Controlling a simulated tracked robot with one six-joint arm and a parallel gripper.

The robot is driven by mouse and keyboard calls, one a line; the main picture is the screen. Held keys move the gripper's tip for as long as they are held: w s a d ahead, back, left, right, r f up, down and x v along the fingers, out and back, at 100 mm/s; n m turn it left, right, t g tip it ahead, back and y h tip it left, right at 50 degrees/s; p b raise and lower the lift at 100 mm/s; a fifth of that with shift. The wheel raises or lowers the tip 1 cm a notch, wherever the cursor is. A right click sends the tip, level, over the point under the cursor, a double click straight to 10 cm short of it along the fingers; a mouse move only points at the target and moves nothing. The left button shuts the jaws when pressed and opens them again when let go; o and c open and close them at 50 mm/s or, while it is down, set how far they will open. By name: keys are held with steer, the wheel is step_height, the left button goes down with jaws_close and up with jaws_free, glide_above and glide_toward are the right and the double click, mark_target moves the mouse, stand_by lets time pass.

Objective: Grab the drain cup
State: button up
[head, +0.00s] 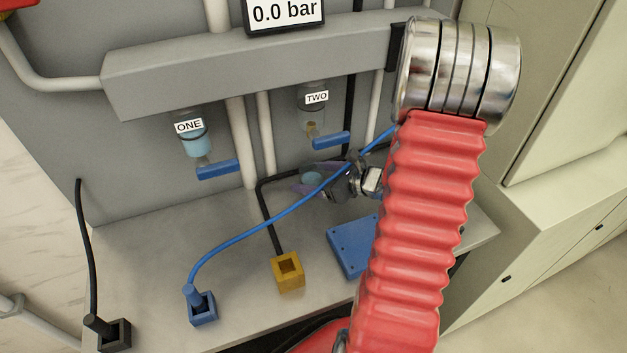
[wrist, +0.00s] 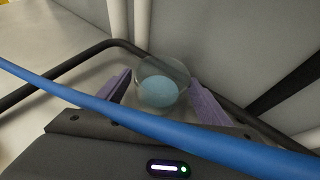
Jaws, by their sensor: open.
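A clear round cup with pale blue liquid, which looks like the drain cup (wrist: 160,92), sits between the two purple fingers of my gripper (wrist: 159,86) in the wrist view. The fingers are spread to either side of it. Whether they touch it I cannot tell. In the head view my gripper (head: 310,180) is low over the bench, under the bowl marked TWO, and a small teal round of the cup (head: 313,178) shows at its fingers. A blue hose crosses in front and hides part of the gripper.
Bowls marked ONE (head: 192,140) and TWO (head: 314,108) with blue levers hang under a grey manifold (head: 250,62). The blue hose (head: 262,220) runs to a blue socket (head: 202,310). A yellow socket (head: 288,272), black hose (head: 264,210) and blue plate (head: 350,248) are close by.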

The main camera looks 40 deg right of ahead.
steer(key=c, duration=1.3)
steer(key=shift+r, duration=0.1)
